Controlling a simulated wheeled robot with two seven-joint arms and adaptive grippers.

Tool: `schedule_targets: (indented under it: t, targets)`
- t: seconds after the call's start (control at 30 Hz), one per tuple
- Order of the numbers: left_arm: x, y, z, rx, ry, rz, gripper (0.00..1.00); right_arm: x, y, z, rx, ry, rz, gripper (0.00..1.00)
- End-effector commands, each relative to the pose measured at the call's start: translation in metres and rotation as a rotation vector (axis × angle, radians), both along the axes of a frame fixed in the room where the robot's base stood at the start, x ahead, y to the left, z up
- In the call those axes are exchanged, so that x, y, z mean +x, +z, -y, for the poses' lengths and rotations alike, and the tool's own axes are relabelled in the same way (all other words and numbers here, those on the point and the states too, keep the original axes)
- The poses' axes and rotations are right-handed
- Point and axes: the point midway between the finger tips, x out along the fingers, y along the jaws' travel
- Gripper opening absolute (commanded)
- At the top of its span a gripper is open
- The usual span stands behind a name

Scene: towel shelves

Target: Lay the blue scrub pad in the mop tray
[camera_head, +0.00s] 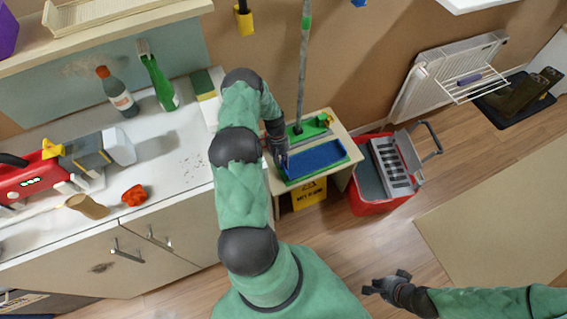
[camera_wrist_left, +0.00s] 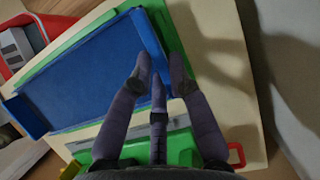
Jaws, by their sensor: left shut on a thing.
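The mop tray, a shallow blue rectangle with a raised rim (camera_head: 322,158), sits on a green base on a small beige table; it also shows in the left wrist view (camera_wrist_left: 85,75). My left gripper (camera_head: 280,158) reaches down at the tray's left end. In the left wrist view its fingertips (camera_wrist_left: 160,78) close on a narrow darker blue strip, apparently the blue scrub pad (camera_wrist_left: 151,40) seen edge-on along the tray's end. The pad and the tray rim are hard to tell apart. My right gripper (camera_head: 388,284) is open and empty, low over the floor.
A mop pole (camera_head: 304,65) rises behind the tray. A red bucket (camera_head: 381,202) with a grey insert stands to its right. The white counter (camera_head: 165,150) at left carries bottles and a sponge (camera_head: 205,85). A yellow floor sign (camera_head: 309,194) is under the table.

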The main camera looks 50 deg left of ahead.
Motion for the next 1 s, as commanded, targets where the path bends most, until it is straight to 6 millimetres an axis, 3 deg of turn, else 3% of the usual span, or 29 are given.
schedule_targets:
  t: [0.9, 0.93, 1.0]
  targets:
    - [0.0, -0.0082, 0.0, 0.0, 0.0, 0.0, 0.0, 0.0, -0.0064, 0.0, 0.0, 0.0, 0.0, 0.0]
    - [0.0, -0.0079, 0.0, 0.0, 0.0, 0.0, 0.27, 0.0, -0.006, 0.0, 0.0, 0.0, 0.0, 0.0]
    - [0.0, -0.0078, 0.0001, 0.0, 0.0, 0.0, 0.46, 0.0, -0.0059, 0.0, 0.0, 0.0, 0.0, 0.0]
